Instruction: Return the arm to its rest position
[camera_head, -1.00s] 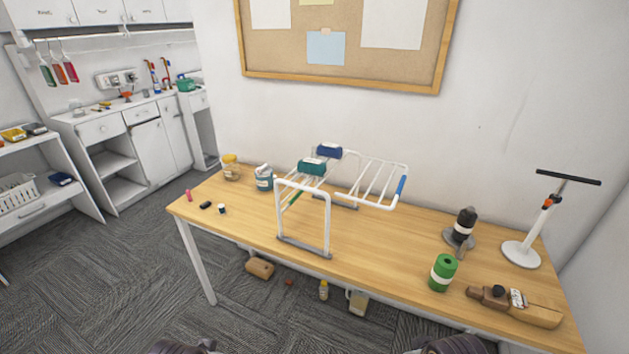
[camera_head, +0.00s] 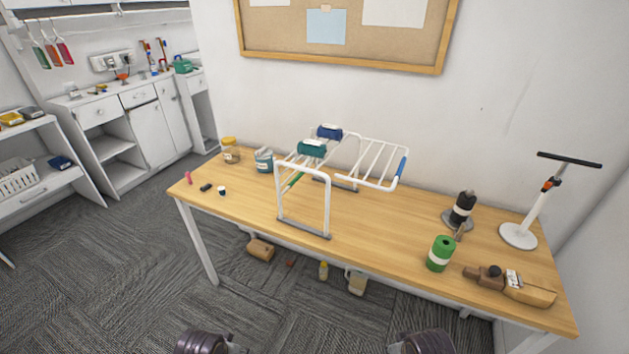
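Two dark, rounded parts of my own arms show at the bottom edge of the head view, one left of centre and one right of centre. Both are cut off by the edge, and no gripper fingers can be made out. The arms are below and in front of the wooden table (camera_head: 380,232), apart from everything on it. A white folding drying rack (camera_head: 327,200) stands on the table with a teal cloth item (camera_head: 312,148) and a blue one (camera_head: 330,132) on it.
On the table, jars (camera_head: 231,151) stand at the left. A green roll (camera_head: 440,253), a dark bottle (camera_head: 462,208), a wooden plane (camera_head: 520,288) and a white stand (camera_head: 519,236) are at the right. A box (camera_head: 260,249) and a jug (camera_head: 356,282) are on the carpet under the table.

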